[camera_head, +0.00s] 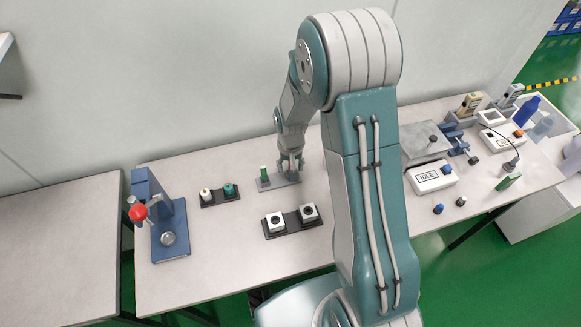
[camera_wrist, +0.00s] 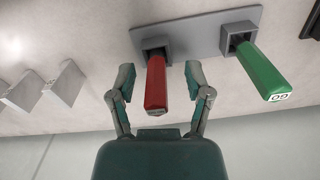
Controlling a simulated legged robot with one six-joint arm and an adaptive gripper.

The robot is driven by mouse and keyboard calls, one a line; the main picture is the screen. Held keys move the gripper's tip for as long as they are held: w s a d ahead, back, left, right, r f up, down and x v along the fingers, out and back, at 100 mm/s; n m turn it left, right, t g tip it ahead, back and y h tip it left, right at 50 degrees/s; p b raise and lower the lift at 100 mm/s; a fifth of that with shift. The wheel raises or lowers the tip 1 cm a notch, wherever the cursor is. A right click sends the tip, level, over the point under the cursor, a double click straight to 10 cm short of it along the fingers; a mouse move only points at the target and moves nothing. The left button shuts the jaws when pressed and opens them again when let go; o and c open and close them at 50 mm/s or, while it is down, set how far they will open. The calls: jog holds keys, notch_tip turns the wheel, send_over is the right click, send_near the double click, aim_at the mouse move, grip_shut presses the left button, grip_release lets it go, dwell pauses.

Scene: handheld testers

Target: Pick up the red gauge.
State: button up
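The red gauge (camera_wrist: 156,84) stands in a square socket of a grey holder (camera_wrist: 200,22) in the wrist view. My gripper (camera_wrist: 160,72) is open, with one finger on each side of the red gauge and a visible gap on both sides. A green gauge (camera_wrist: 262,72) marked GO stands in the other socket, to the right of my fingers. In the head view my gripper (camera_head: 291,165) is at the right end of the holder (camera_head: 278,184), with the green gauge (camera_head: 264,172) to its left. The red gauge is not discernible there, behind my gripper.
A black tray with two white blocks (camera_head: 277,222) lies in front of the holder. A small stand with white and teal pieces (camera_head: 230,190) is to its left. A blue press with a red knob (camera_head: 138,212) stands farther left. A white IDLE box (camera_head: 432,177) is right.

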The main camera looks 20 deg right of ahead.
jog(key=shift+d, duration=0.15)
grip_shut()
jog(key=shift+r, duration=0.1)
